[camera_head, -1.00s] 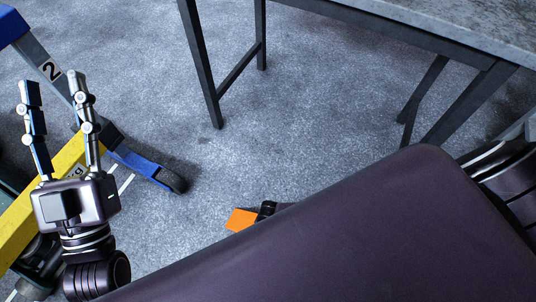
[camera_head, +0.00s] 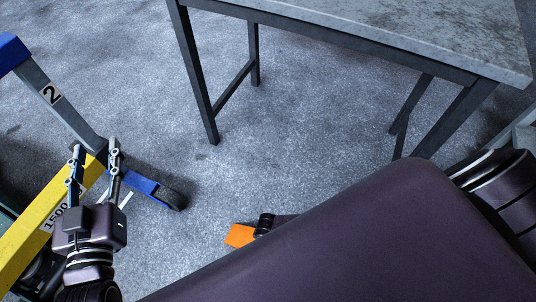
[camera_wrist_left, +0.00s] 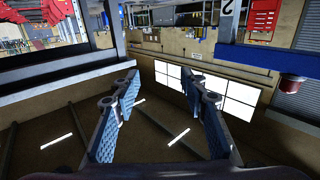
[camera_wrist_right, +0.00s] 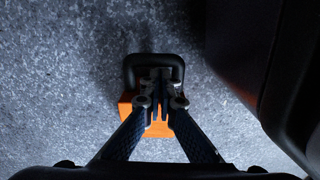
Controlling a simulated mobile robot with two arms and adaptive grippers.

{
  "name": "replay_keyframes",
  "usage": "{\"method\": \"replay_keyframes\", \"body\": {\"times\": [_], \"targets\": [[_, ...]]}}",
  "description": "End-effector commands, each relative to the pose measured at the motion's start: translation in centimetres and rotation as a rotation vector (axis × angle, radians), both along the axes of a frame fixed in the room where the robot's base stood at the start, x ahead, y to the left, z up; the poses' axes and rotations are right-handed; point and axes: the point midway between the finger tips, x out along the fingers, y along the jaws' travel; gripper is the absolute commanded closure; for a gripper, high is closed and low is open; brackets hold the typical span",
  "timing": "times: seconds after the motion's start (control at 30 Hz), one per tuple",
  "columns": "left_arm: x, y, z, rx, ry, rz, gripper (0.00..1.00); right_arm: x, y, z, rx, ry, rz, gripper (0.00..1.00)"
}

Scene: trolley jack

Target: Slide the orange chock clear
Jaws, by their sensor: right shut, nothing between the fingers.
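The orange chock (camera_head: 239,235) lies on the grey floor beside the edge of my dark body, which hides part of it in the head view. In the right wrist view the chock (camera_wrist_right: 126,106) shows under a black loop handle (camera_wrist_right: 181,66). My right gripper (camera_wrist_right: 161,80) is shut, with its fingertips at the handle's opening above the chock; nothing is held. Whether the fingers touch the handle I cannot tell. My left gripper (camera_head: 94,147) is open and empty, in front of the yellow and blue hoist frame. Its parted fingers also show in the left wrist view (camera_wrist_left: 163,80).
The yellow hoist leg (camera_head: 25,238) and its blue foot (camera_head: 155,190) stand at the left. A grey-topped table (camera_head: 400,35) with dark legs stands at the back right. The floor (camera_head: 280,140) between them is clear.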

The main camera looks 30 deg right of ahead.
Motion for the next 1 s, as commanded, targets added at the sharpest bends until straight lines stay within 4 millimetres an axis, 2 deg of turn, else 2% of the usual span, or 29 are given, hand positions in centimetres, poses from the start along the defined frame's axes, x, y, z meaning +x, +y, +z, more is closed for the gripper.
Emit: {"method": "replay_keyframes", "body": {"times": [0.27, 0.47, 0.7, 1.0], "targets": [[-1.5, 1.3, -6.2, 0.073, 0.290, 0.019, 0.60, -0.1, -0.3, 1.4, 0.000, 0.000, -0.001, 1.00], [-3.9, 2.5, -10.5, 0.122, 0.500, 0.033, 0.60, -0.1, -0.4, 2.3, 0.000, 0.000, -0.001, 1.00], [-7.9, 4.1, -14.6, 0.177, 0.741, 0.049, 0.60, -0.1, -0.6, 3.3, 0.000, 0.000, -0.002, 1.00], [-14.2, 6.1, -18.1, 0.238, 1.029, 0.069, 0.60, -0.2, -0.8, 4.5, 0.000, 0.000, -0.002, 1.00]]}}
